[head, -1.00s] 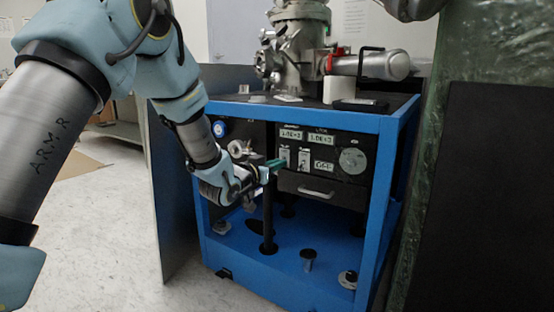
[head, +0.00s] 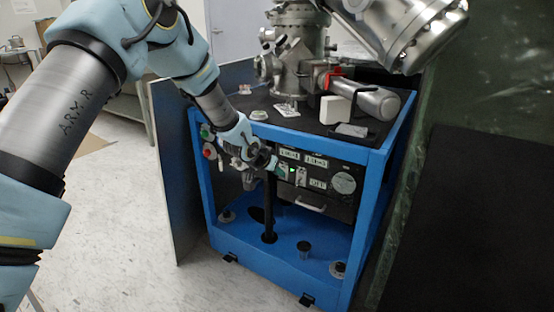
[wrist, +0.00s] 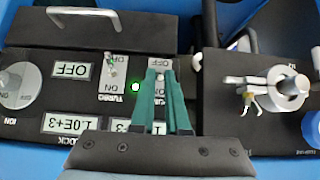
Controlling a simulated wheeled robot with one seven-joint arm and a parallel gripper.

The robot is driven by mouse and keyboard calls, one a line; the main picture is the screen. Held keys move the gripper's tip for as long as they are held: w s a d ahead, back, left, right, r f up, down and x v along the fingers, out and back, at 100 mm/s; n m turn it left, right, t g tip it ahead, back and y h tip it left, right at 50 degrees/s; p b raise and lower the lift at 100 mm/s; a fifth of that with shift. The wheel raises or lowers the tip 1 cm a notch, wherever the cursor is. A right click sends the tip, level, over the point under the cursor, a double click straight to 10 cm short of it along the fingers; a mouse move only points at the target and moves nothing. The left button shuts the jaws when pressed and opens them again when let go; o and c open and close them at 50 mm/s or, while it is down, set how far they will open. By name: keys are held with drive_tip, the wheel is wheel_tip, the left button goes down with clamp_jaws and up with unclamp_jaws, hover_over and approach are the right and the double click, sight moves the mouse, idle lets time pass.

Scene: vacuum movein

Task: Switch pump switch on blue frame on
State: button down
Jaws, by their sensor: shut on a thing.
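The blue frame (head: 377,190) stands right of centre in the head view, with a black control panel (head: 322,190) in its upper part. My gripper (head: 277,168) reaches the panel's left end. In the wrist view, which shows the panel upside down, the green fingers (wrist: 161,78) are close together over the pump switch plate (wrist: 158,62). They are shut on the pump switch lever, which they mostly hide. A green light (wrist: 134,86) glows beside the fingers.
A drawer handle (head: 309,204) sits below the switches. A round knob (wrist: 17,84) and an OFF label (wrist: 70,70) are farther along the panel. A valve (wrist: 280,85) is on the neighbouring panel. A dark side panel (head: 176,160) stands left of the frame.

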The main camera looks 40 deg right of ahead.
drive_tip(key=shift+d+r+y+p, duration=0.15)
drive_tip(key=shift+y+p, duration=0.35)
drive_tip(key=shift+p, duration=0.6)
drive_tip(key=c, duration=0.9)
unclamp_jaws()
drive_tip(key=v, duration=1.1)
drive_tip(key=shift+w, duration=0.2)
